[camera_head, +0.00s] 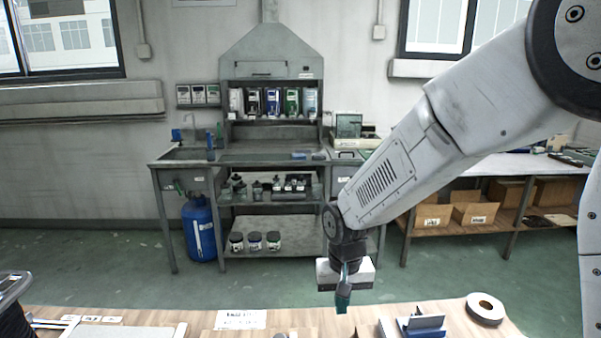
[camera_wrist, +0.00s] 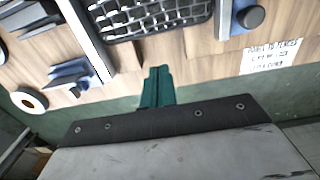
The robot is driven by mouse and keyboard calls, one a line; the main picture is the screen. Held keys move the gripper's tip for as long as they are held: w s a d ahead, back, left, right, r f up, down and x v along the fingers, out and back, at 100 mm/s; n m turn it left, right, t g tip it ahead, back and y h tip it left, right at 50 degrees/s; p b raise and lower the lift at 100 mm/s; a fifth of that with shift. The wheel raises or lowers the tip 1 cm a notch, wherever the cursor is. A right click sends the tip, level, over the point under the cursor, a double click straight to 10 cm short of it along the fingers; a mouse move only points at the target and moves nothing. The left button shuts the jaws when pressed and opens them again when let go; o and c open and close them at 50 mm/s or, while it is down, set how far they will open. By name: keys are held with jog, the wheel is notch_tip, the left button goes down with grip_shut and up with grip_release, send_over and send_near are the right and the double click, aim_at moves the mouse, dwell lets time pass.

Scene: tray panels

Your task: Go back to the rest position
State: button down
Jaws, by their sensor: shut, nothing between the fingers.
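My gripper (camera_head: 343,298) is in the air above the near wooden table (camera_head: 202,318) in the head view, its fingers pointing down. In the wrist view the green fingers of my gripper (camera_wrist: 158,88) are together with nothing between them. My arm reaches in from the upper right of the head view. The table's edge also shows in the wrist view, with the fingers near it.
On the table are a tape roll (camera_head: 485,308), a blue-grey holder (camera_head: 421,325), a white label (camera_head: 240,319) and a black mesh tray (camera_wrist: 150,15). A workbench with a hood (camera_head: 270,65), a blue cylinder (camera_head: 199,228) and a shelf with boxes (camera_head: 473,212) stand behind. Green floor lies between.

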jog(key=s+d+r, duration=0.8)
jog(key=s+d, duration=0.1)
jog(key=s, duration=0.3)
jog(key=s+d+r+t, duration=0.1)
jog(key=s+d+r, duration=0.7)
jog(key=s, duration=0.4)
jog(key=shift+s+d+r+m, duration=0.3)
jog(key=shift+d+r, duration=0.1)
jog(key=shift+r, duration=0.25)
